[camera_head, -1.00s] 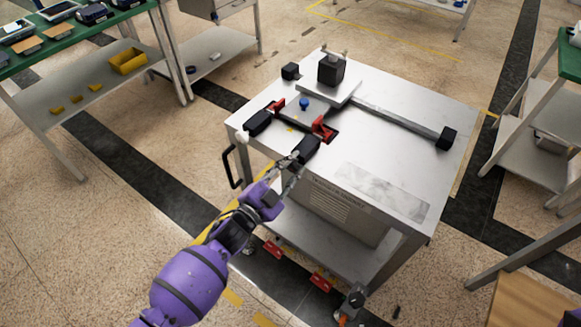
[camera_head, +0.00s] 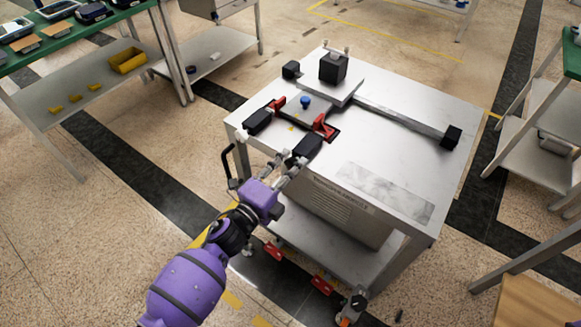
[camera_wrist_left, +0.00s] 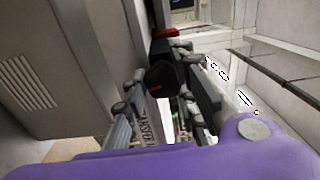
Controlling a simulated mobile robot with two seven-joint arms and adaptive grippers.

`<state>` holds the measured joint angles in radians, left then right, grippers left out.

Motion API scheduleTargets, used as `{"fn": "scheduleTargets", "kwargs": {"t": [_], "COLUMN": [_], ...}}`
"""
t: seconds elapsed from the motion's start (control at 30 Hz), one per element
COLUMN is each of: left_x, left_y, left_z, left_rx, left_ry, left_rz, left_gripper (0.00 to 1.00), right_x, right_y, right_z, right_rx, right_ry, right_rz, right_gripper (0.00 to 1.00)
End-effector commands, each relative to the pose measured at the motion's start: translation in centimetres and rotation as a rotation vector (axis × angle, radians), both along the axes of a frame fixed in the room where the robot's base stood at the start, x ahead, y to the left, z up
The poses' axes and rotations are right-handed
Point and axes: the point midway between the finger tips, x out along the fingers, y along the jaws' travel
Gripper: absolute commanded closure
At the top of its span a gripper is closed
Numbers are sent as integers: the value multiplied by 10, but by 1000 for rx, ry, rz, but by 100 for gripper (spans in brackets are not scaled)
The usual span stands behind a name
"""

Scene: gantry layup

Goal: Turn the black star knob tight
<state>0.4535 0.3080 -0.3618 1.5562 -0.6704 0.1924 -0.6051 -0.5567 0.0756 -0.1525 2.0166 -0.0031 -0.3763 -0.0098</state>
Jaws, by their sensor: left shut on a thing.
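My left gripper (camera_head: 282,156) is at the near left edge of the steel table top, beside a black block (camera_head: 308,147) with a red clamp part (camera_head: 323,127). In the left wrist view, its two fingers (camera_wrist_left: 158,72) stand on either side of a dark faceted piece, which I take for the black star knob (camera_wrist_left: 161,80). The gripper is shut on it. In the head view I cannot make out the knob's star shape, and the fingers partly cover that spot. My right gripper is not in view.
The steel table (camera_head: 400,160) holds a second black block (camera_head: 257,121), a small blue knob (camera_head: 305,102), a plate with a black cube (camera_head: 333,68) and a long bar (camera_head: 400,124). A black handle (camera_head: 228,165) sticks out at its left side.

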Motion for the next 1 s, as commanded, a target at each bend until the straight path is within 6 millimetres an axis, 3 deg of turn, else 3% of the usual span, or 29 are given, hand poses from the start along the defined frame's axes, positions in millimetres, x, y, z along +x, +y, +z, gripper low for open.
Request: {"fn": "scheduleTargets", "kwargs": {"t": [0.03,0.4,0.87,0.9,1.0], "left_x": [-5,-4,-4,-4,-4], "left_y": [-2,1,1,1,1], "left_z": [-10,-12,-13,-13,-12], "left_rx": [28,134,146,146,144], "left_ry": [-2,-73,-79,-79,-80], "left_rz": [-3,-2,-1,-1,-2], "left_gripper": [100,100,100,73,61], "right_x": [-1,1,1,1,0], "right_y": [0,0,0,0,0], "right_z": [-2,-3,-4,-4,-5], "right_rx": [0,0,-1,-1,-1], "right_ry": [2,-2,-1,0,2], "right_rz": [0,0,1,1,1], "right_gripper": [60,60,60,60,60]}}
